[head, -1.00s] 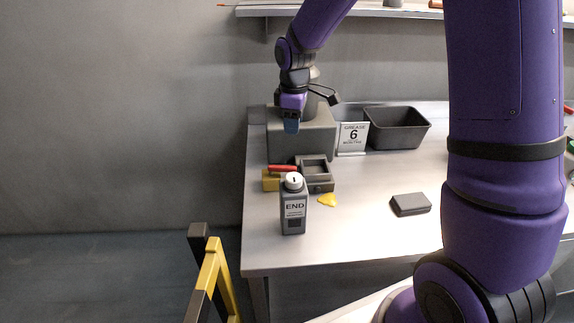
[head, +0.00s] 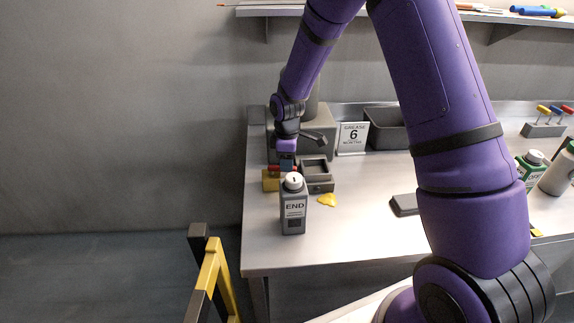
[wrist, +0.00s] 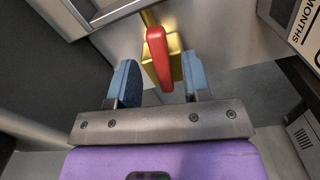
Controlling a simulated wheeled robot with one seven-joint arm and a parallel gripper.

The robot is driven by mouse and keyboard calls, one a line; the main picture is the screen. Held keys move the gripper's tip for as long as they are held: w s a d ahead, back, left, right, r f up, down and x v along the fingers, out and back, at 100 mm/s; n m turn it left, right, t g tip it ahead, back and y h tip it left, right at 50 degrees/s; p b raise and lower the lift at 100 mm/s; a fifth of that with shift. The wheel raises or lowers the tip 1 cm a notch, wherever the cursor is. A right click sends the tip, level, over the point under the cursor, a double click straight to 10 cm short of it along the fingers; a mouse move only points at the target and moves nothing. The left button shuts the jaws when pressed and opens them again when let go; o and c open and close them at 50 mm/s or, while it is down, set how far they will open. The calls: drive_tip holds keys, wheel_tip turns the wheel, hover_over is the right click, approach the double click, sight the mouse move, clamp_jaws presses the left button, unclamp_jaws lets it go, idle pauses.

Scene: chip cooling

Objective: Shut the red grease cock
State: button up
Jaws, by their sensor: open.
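The red grease cock handle (wrist: 158,56) sits on a yellow brass body (wrist: 174,58). In the wrist view it points down the picture, between and just beyond my two blue fingertips. In the head view the red handle (head: 274,168) shows only in part behind my gripper and the bottle, above the yellow body (head: 270,182). My gripper (wrist: 158,80) is open, pointing down at the cock, with a finger on each side of the handle's lower end. I cannot tell whether either finger touches it. In the head view my gripper (head: 286,163) is right above the cock.
A grey bottle marked END (head: 293,212) stands close in front of the cock. A small grey open box (head: 316,180) is to the right, with a yellow grease blob (head: 327,199) nearby.

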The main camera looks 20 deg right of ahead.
drive_tip(key=shift+f, duration=0.9)
clamp_jaws()
drive_tip(key=m, duration=0.1)
drive_tip(key=s+m, duration=0.1)
drive_tip(key=a+m, duration=0.1)
drive_tip(key=m, duration=0.1)
drive_tip(key=shift+s, duration=0.25)
drive_tip(key=shift+s+a+m, duration=0.2)
drive_tip(key=shift+a+m, duration=0.1)
drive_tip(key=shift+m, duration=0.5)
drive_tip(key=shift+s+a+m, duration=0.15)
drive_tip(key=shift+a+m, duration=0.1)
drive_tip(key=shift+m, duration=0.55)
